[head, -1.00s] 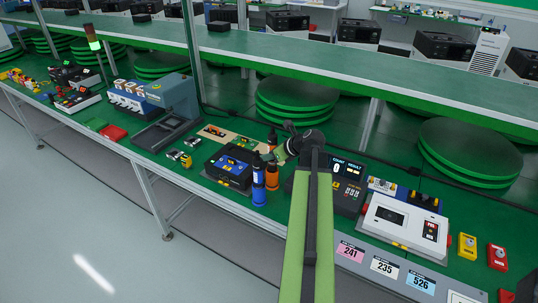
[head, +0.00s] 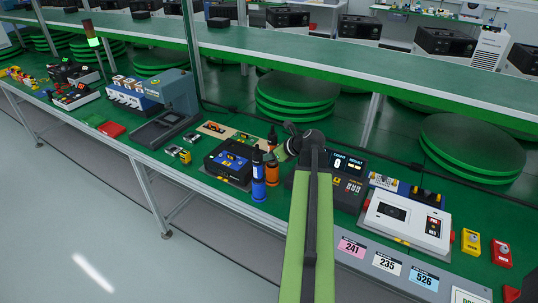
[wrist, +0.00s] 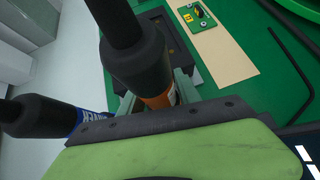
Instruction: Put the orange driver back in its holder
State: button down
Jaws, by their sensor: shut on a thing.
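The orange driver (head: 272,174) is upright on the green bench, with a black upper part. It also shows in the wrist view (wrist: 163,98), where its dark top (wrist: 135,55) stands high in front of the camera. My gripper (head: 284,151) is shut on the orange driver, coming from its right; its pale fingers (wrist: 152,103) lie on both sides of the orange body. A blue driver (head: 258,183) stands upright just left and in front; it also shows in the wrist view (wrist: 91,118). I cannot make out a separate holder or whether the orange driver's lower end touches anything.
A black box with blue parts (head: 226,166) is close to the left of the drivers. A dark counter display (head: 347,168) stands to the right, behind my arm. A white device (head: 405,222) and number cards (head: 386,264) are further right. The bench's front edge is close.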

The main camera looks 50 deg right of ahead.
jog(key=shift+f+b, duration=0.85)
jog(key=shift+f, duration=0.1)
jog(key=c, duration=0.8)
grip_release()
jog(key=shift+r, duration=0.1)
jog(key=shift+o, duration=0.2)
jog(key=p+v, duration=1.1)
jog(key=v, duration=0.6)
jog(key=shift+r, duration=0.15)
jog(key=shift+s, duration=0.15)
